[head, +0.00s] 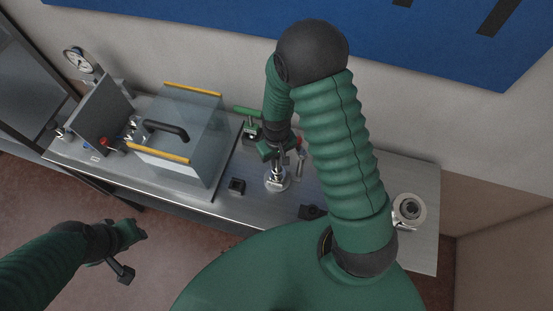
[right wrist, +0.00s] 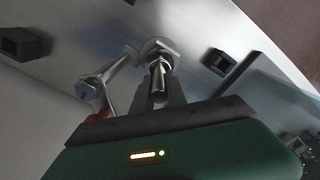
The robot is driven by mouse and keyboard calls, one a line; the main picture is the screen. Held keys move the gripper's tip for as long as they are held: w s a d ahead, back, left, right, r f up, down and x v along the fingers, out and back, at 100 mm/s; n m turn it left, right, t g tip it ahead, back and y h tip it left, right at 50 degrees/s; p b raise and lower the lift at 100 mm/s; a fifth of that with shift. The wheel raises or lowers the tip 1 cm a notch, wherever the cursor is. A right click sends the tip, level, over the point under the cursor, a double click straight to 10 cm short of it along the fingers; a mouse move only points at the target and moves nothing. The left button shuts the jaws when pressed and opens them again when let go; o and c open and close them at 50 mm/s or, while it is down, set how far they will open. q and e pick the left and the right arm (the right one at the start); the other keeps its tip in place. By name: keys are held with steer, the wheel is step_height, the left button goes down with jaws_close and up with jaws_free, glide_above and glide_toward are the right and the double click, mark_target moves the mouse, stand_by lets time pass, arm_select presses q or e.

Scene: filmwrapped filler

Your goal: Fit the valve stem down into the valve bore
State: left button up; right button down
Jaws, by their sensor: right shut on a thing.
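My right gripper (head: 272,150) points down over the middle of the bench. In the right wrist view it is shut on a slim silver metal piece, which looks like the valve stem (right wrist: 157,78). A wider silver round piece (head: 278,181) shows below the jaws; I cannot tell whether the stem rests in it or stands clear. A silver ring with a dark round hole (head: 409,207), possibly the valve bore, is at the bench's right end. My left gripper (head: 133,252) is open and empty, off the bench's front edge.
A clear box with yellow edges and a black handle (head: 166,131) fills the bench's left part. A silver piece with a red part (head: 301,155) is right of the jaws. Small black blocks (head: 237,186) lie nearby. A green-handled fixture (head: 250,130) stands behind.

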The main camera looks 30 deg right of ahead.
mark_target(277, 165)
steer(key=shift+f+b, duration=1.15)
steer(key=shift+f, duration=0.5)
steer(key=c, duration=1.3)
jaws_free()
steer(key=shift+o, duration=0.2)
step_height(277, 165, up, 16)
steer(key=shift+w+r+b, duration=0.1)
steer(key=shift+w+b, duration=0.05)
steer(key=shift+b, duration=0.85)
steer(key=shift+r, duration=0.35)
